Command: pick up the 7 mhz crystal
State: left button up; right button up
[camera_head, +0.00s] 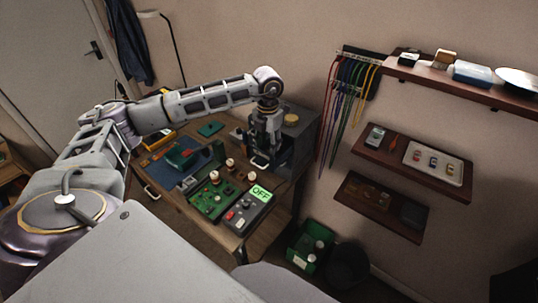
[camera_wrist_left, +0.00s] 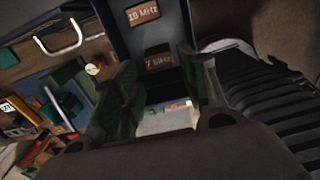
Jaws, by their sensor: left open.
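The 7 MHz crystal (camera_wrist_left: 158,61) shows in the left wrist view as a brown block with pale lettering, seated in a dark holder and partly shaded. The 10 MHz crystal (camera_wrist_left: 143,13) sits above it in that picture. My left gripper (camera_wrist_left: 163,78) is open and empty, its two fingers on either side of the 7 MHz crystal in the picture. I cannot tell how far the fingertips are from it. In the head view my left gripper (camera_head: 262,158) points down at the dark cabinet on the bench, and the crystals cannot be made out. My right gripper is not in view.
The dark cabinet (camera_head: 302,138) stands at the bench's back right. A green circuit board (camera_head: 211,198) and a grey box with a lit "OFF" display (camera_head: 261,193) lie at the front. Coloured cables (camera_head: 350,95) hang on the wall to the right. A green crate (camera_head: 308,244) stands below.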

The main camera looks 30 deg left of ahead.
pick_arm(q)
jog(key=shift+f, duration=0.2)
jog(key=shift+f, duration=0.1)
jog(key=shift+w+f+p, duration=0.2)
jog(key=shift+f+p, duration=0.2)
jog(key=shift+f, duration=0.25)
jog(key=shift+w+f+p, duration=0.15)
jog(key=shift+f+p, duration=0.2)
jog(key=shift+f, duration=1.45)
jog(key=c, duration=0.7)
